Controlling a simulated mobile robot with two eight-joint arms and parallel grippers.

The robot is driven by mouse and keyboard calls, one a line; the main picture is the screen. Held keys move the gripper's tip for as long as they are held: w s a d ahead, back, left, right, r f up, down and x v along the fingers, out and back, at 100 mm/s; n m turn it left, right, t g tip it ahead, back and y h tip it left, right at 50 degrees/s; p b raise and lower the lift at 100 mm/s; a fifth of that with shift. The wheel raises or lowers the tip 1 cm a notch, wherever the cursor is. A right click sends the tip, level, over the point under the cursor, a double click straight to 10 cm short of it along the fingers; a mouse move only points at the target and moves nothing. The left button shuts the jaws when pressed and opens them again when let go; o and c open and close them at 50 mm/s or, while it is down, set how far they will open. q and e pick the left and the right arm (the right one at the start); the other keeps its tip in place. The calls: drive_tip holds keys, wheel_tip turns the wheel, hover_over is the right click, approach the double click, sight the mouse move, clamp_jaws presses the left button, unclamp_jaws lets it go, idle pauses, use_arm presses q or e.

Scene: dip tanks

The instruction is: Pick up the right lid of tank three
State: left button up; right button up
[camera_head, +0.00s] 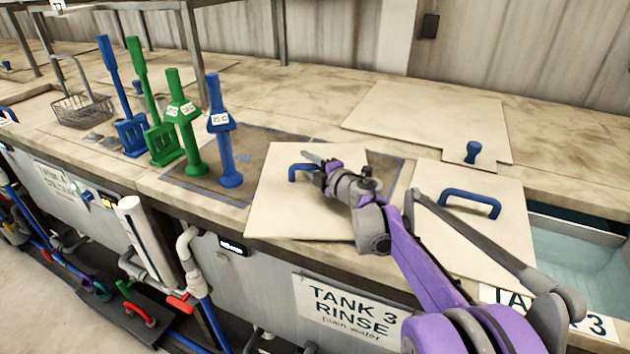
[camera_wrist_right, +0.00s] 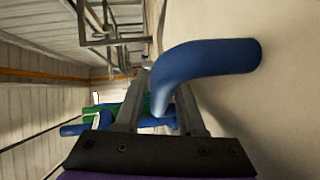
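My right gripper (camera_head: 322,168) is at the blue handle (camera_head: 296,173) of a flat, pale square lid (camera_head: 290,215). In the right wrist view the blue handle (camera_wrist_right: 205,65) runs between my right gripper's fingers (camera_wrist_right: 160,115), one inside its loop and one outside; they look shut on it. This lid lies at an angle to the counter edge, over a dark outlined area; I cannot tell whether it is raised. A second pale lid (camera_head: 480,245) with a blue bar handle (camera_head: 470,198) lies to its right, beside open water (camera_head: 575,265). My left gripper is not in view.
Green and blue tools (camera_head: 185,120) stand left of the held lid. A pale board (camera_head: 415,118) with a blue knob (camera_head: 472,152) lies at the back. A wire basket (camera_head: 82,108) stands far left. A Tank 3 Rinse sign (camera_head: 348,308) hangs on the counter front.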

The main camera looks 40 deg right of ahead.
drive_tip(key=shift+w+f, duration=0.1)
drive_tip(key=shift+w, duration=0.25)
drive_tip(key=shift+s, duration=0.1)
clamp_jaws()
idle(1.1)
